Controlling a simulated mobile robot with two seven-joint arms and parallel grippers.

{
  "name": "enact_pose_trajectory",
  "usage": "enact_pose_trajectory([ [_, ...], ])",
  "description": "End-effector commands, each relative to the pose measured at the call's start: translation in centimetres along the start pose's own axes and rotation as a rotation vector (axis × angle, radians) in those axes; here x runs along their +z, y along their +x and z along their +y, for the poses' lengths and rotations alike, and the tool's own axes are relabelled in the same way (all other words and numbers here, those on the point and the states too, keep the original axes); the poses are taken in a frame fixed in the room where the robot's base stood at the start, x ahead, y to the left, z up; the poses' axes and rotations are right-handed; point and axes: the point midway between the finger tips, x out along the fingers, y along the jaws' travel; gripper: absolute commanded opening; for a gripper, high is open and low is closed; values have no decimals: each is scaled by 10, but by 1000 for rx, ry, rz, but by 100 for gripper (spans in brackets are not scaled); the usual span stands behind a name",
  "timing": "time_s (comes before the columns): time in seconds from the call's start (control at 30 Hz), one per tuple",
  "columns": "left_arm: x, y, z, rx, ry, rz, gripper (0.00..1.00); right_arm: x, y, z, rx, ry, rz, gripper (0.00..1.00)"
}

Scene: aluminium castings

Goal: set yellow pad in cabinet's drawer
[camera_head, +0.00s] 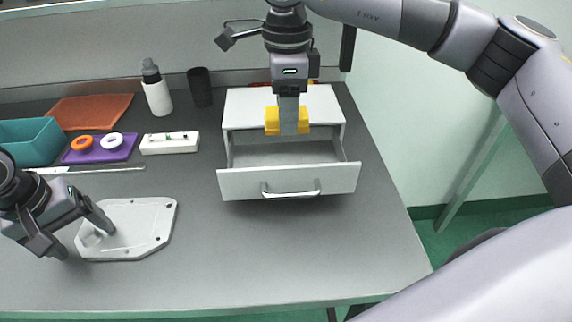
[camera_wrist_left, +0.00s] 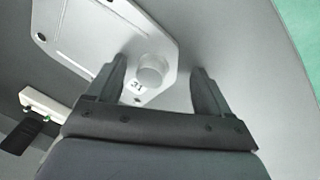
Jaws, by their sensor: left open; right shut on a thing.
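The yellow pad (camera_head: 272,121) is held in my right gripper (camera_head: 289,128), whose fingers are shut on it. It hangs over the open drawer (camera_head: 290,181) of the white cabinet (camera_head: 247,108), near the cabinet's front. The drawer is pulled out towards the front and the part of its floor that shows is bare. I cannot tell how high the pad is above it. My left gripper (camera_head: 85,238) is open at the left, over a pale casting plate (camera_head: 150,222). In the left wrist view its fingers (camera_wrist_left: 154,88) stand apart on either side of the plate's round boss (camera_wrist_left: 151,70).
Behind stand a white bottle (camera_head: 157,93) and a dark cup (camera_head: 200,87). A white strip block (camera_head: 169,143), a purple tray (camera_head: 104,149) with two rings, an orange mat (camera_head: 92,111) and a teal bin (camera_head: 32,141) lie at left. The table's front middle is clear.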

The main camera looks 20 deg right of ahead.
Motion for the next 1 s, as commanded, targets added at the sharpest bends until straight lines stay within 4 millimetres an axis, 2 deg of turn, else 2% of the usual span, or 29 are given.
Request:
enact_pose_trajectory([
  [0.17, 0, 0, 0, 0, 0, 0, 80, 0, 10, 0, 2, 0, 2, 23],
  [0.5, 0, 0, 0, 0, 0, 0, 80, 0, 74, 0, 3, 2, 2, 23],
  [0.6, 0, 0, 0, 0, 0, 0, 80, 0, 87, 0, 1, 1, 1, 23],
  [0.73, 0, 0, 0, 0, 0, 0, 80, 0, 95, 0, 0, 1, 1, 23],
  [1.0, 0, 0, 0, 0, 0, 0, 80, 0, 96, 0, 0, 1, 0, 23],
])
